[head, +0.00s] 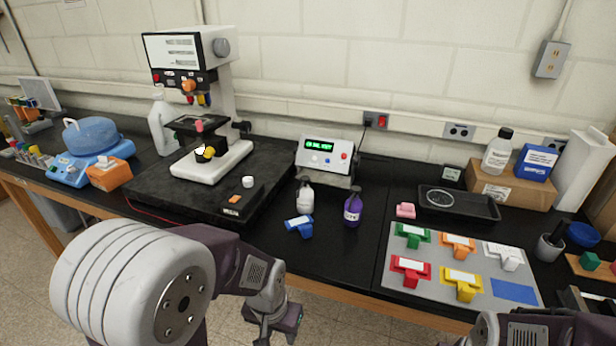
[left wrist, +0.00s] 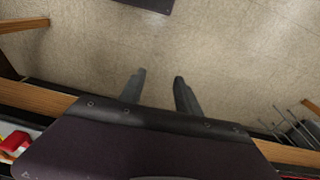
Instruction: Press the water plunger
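Labels are too small to tell which thing is the water plunger. A white bottle (head: 304,197) with a dark top and a purple bottle (head: 353,208) stand upright in front of a box with a green display (head: 327,155). A blue T-shaped piece (head: 299,226) with a white label lies in front of them. My left gripper (head: 270,327) hangs past the bench's front edge, apart from all of these. In the left wrist view its fingers (left wrist: 160,90) are spread, with only floor between them. Part of my right arm shows at lower right; its gripper is out of view.
A grey mat (head: 397,290) holds several coloured T-shaped pieces and an empty blue patch. A black tray (head: 480,205) and pink block (head: 405,210) lie behind it. A microscope-like machine (head: 200,80) stands on a dark slab at left.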

